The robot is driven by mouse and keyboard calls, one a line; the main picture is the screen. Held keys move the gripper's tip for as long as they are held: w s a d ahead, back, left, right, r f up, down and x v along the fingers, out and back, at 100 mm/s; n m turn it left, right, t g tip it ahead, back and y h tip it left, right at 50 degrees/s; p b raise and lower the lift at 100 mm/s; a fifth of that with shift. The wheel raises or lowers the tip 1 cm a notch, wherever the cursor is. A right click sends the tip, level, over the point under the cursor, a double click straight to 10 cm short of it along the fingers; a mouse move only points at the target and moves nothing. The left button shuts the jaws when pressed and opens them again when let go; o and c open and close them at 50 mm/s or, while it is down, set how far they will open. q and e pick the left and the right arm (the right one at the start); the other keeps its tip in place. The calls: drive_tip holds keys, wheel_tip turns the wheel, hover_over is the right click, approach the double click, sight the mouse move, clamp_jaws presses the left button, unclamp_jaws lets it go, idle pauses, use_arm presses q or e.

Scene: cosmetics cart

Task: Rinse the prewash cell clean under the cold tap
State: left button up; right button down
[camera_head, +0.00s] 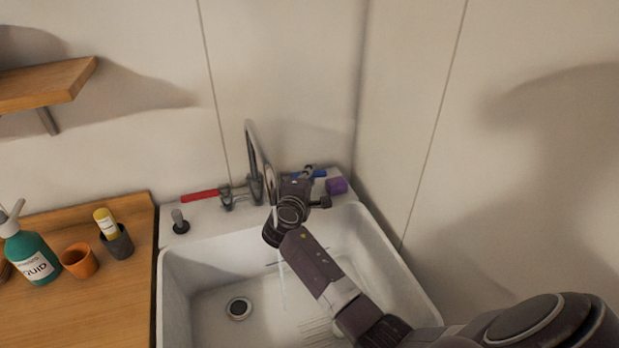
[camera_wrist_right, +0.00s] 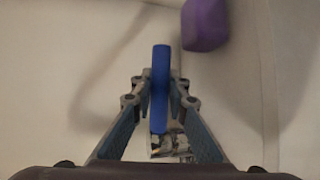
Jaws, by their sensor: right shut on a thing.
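A tap with a tall curved metal spout (camera_head: 254,150) stands at the back of the white sink (camera_head: 205,262). Its red lever (camera_head: 200,195) points left and its blue lever (camera_head: 319,173) points right. My right gripper (camera_head: 303,178) is at the blue lever. In the right wrist view, my right gripper (camera_wrist_right: 160,95) is shut on the blue lever (camera_wrist_right: 160,70), with a finger on each side. A thin pale streak, which looks like water, shows in the basin beside my right arm. I cannot make out a prewash cell; my arm hides part of the basin. My left gripper is out of view.
A purple block (camera_head: 337,186) sits on the sink's back ledge, close to the blue lever. A drain (camera_head: 239,307) is in the basin floor. A teal bottle (camera_head: 32,258), an orange cup (camera_head: 79,261) and a dark cup (camera_head: 118,243) stand on the wooden counter (camera_head: 110,310). Walls close in behind and right.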

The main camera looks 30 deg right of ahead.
drive_tip(key=m+g+b, duration=0.1)
drive_tip(key=s+m+g+h+b, duration=0.1)
drive_tip(key=a+h+b, duration=0.1)
drive_tip(key=shift+s+f+m+g, duration=0.15)
drive_tip(key=shift+f+m+g, duration=0.1)
drive_tip(key=shift+m+g, duration=0.15)
drive_tip(key=shift+s+a+r+m+g+h+b, duration=0.2)
drive_tip(key=shift+s+m+g+h+b, duration=0.25)
drive_tip(key=shift+m+g+b, duration=0.4)
drive_tip(key=shift+g, duration=0.25)
drive_tip(key=c, duration=1.8)
unclamp_jaws()
drive_tip(key=shift+a, duration=0.1)
drive_tip(key=shift+c, duration=0.2)
drive_tip(key=v, duration=0.7)
drive_tip(key=shift+a, duration=0.25)
drive_tip(key=shift+s, duration=0.1)
